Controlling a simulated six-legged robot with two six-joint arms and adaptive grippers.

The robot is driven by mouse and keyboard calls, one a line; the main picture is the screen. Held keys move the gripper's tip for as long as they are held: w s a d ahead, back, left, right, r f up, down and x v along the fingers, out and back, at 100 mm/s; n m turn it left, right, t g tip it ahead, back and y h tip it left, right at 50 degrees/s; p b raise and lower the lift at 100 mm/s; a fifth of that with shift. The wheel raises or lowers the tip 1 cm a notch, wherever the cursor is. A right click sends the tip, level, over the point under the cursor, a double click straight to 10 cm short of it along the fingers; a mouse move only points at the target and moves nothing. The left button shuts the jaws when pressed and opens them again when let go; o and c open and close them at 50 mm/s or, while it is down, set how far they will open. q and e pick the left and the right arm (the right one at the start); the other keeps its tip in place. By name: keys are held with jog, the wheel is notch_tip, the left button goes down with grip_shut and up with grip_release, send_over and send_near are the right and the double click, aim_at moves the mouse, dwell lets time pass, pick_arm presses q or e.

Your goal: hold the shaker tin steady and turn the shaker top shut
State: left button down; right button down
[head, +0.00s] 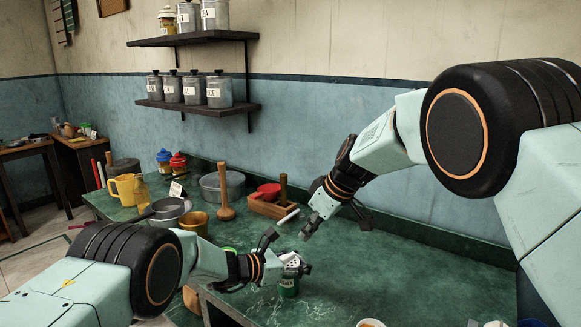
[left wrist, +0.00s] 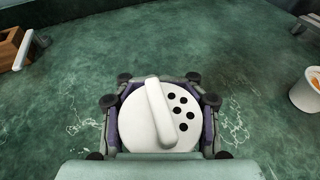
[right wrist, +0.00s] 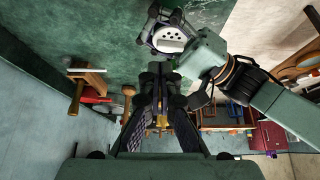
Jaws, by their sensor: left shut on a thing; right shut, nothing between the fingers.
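The white shaker top (left wrist: 135,122) fills the space between the left fingers in the left wrist view. It has a raised bar, tilted slightly from upright in that picture, and several dark holes open to the right of the bar. The top also shows in the right wrist view (right wrist: 170,40). My right gripper (head: 308,230) is shut and empty, above and behind the tin, apart from the top. The tin's lower body is hidden in both wrist views.
A wooden box (head: 272,208) with a white stick (head: 288,216) beside it stands behind the tin. A wooden pestle (head: 226,200), grey pot (head: 222,186) and yellow jug (head: 124,189) are further left. A white cup (left wrist: 305,94) stands right of the tin. The green table (head: 420,275) is clear between.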

aim_at(294, 264)
notch_tip(294, 264, down, 7)
jog(key=shift+r, duration=0.2)
dwell(0.3)
jog(key=shift+a, duration=0.55)
dwell(0.9)
jog(key=shift+s+a, duration=0.1)
dwell(0.5)
jog(key=shift+s+a, duration=0.15)
jog(key=shift+s, duration=0.15)
jog(key=shift+s+a, duration=0.1)
jog(key=shift+s+a, duration=0.3)
jog(key=shift+a, duration=0.05)
jog(key=shift+s+d, duration=0.1)
jog(key=shift+s, duration=0.05)
dwell(0.6)
